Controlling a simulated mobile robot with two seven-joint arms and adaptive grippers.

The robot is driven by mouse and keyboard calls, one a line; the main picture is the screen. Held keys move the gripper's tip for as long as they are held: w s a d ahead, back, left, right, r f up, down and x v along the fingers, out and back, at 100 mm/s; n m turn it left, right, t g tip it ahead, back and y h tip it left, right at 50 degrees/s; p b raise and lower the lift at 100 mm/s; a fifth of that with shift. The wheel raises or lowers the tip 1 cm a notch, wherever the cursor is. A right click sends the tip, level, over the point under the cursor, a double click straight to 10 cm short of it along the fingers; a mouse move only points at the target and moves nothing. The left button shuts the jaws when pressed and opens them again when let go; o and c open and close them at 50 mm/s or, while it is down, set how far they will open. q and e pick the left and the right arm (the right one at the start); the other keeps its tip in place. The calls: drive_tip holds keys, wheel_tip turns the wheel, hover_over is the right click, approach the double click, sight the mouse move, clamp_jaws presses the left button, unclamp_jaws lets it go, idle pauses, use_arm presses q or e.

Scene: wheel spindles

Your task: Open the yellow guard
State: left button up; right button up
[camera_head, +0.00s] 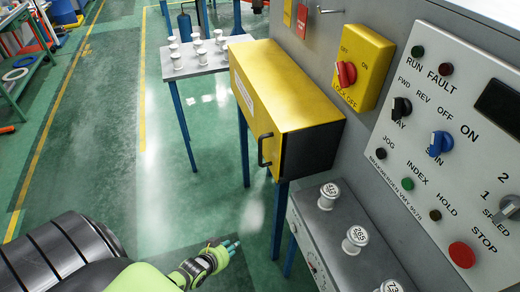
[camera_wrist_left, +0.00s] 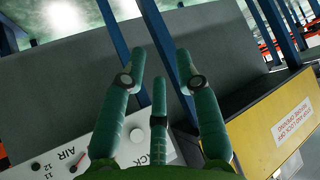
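The yellow guard (camera_head: 290,80) is a box-like cover on the grey machine's side, with a white label on its front face. It looks shut. A black bar handle (camera_head: 265,150) sits at the near end of that face. My left gripper (camera_head: 229,246) is below and nearer than the handle, apart from it. In the left wrist view my left gripper (camera_wrist_left: 160,66) has its fingers spread with nothing between them. The guard also shows there at the right (camera_wrist_left: 270,115), with its label; the handle cannot be made out. My right gripper is not in view.
A grey box with numbered white spindles (camera_head: 328,195) stands below the control panel (camera_head: 450,150), right of my gripper. A small table (camera_head: 205,62) with several spindles stands behind the guard. A yellow lockout switch (camera_head: 362,65) is on the machine.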

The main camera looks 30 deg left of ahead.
use_arm(q)
drive_tip(key=w+a+r+t+b, duration=0.1)
drive_tip(key=w+r+t, duration=0.2)
drive_tip(key=w+r, duration=0.3)
drive_tip(key=w+a+r+t, duration=0.2)
drive_tip(key=w+r, duration=0.3)
drive_tip(key=r, duration=0.4)
drive_tip(key=t+h, duration=0.2)
drive_tip(key=t, duration=0.2)
approach(260, 153)
drive_tip(key=w, duration=0.4)
drive_tip(key=shift+w+d+r+b, duration=0.3)
drive_tip(key=shift+d+r+b, duration=0.05)
drive_tip(key=shift+r, duration=0.05)
drive_tip(key=shift+w+d+f, duration=0.1)
drive_tip(key=shift+w, duration=1.4)
drive_tip(key=shift+w+d+f, duration=0.1)
drive_tip(key=shift+w, duration=1.4)
clamp_jaws()
